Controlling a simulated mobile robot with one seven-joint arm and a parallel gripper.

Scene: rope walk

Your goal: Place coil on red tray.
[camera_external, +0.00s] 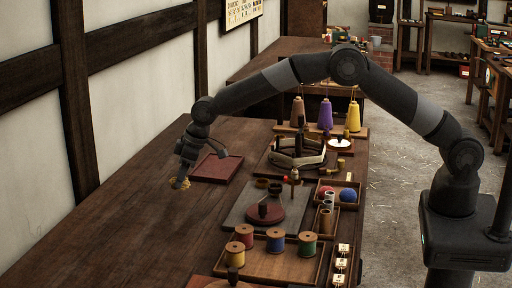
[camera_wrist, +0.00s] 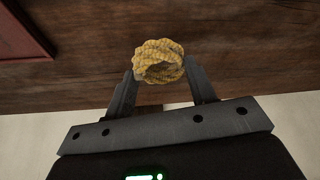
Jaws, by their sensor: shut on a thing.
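The coil (camera_wrist: 159,48) is a small ring of yellow rope. My gripper (camera_wrist: 160,72) is shut on it, with one finger on each side of it in the wrist view. In the external view my gripper (camera_external: 181,184) is low over the left part of the dark wooden table, and a bit of the yellow coil (camera_external: 186,184) shows at its fingertips. I cannot tell whether the coil touches the table. The red tray (camera_external: 217,168) is flat and empty, just right of and behind my gripper. Its corner shows at the upper left of the wrist view (camera_wrist: 22,35).
A grey mat (camera_external: 240,209) with a round red-brown stand lies right of my gripper. A wooden tray (camera_external: 285,265) of thread spools is nearer. A wooden winder (camera_external: 296,155) and several yarn cones (camera_external: 325,115) stand farther back. The table's left front (camera_external: 120,235) is bare.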

